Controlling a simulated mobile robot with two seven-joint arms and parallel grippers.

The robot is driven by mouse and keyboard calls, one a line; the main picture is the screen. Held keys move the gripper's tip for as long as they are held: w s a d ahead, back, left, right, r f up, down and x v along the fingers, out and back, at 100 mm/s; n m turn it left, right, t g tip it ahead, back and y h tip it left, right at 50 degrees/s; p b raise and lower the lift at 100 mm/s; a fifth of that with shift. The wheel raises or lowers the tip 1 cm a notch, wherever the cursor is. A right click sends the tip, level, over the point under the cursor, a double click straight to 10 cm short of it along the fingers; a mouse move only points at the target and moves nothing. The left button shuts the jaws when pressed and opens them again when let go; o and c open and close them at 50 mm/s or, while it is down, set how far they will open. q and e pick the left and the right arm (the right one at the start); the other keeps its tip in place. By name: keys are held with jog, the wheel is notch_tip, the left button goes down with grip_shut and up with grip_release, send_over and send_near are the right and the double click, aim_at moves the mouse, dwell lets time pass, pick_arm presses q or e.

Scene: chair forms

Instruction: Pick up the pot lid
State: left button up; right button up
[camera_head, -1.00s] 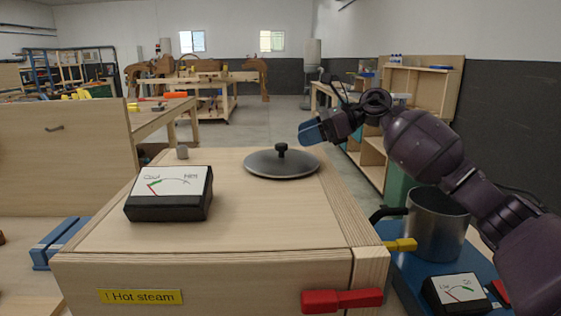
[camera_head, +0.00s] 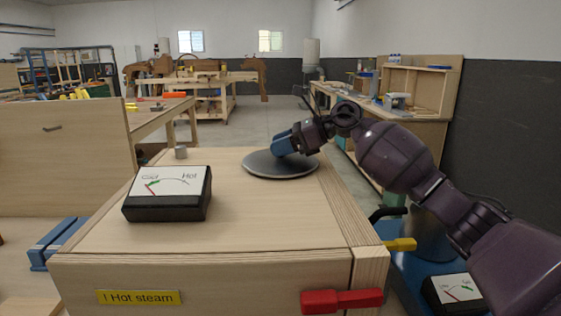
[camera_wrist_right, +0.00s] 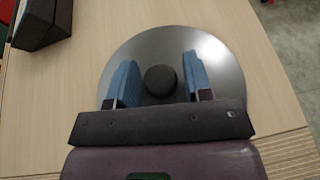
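The pot lid (camera_head: 262,168) is a round grey metal disc lying flat on top of the wooden box. In the right wrist view the lid (camera_wrist_right: 222,62) shows with its dark round knob (camera_wrist_right: 160,79) in the middle. My right gripper (camera_head: 281,147) is over the lid from the right; its blue fingers hide the knob in the head view. In the right wrist view the gripper (camera_wrist_right: 158,76) is open, one finger on each side of the knob, with a gap on both sides. My left gripper is not in view.
A black gauge box (camera_head: 168,194) stands on the wooden box (camera_head: 235,225), left of the lid.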

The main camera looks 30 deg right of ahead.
grip_shut()
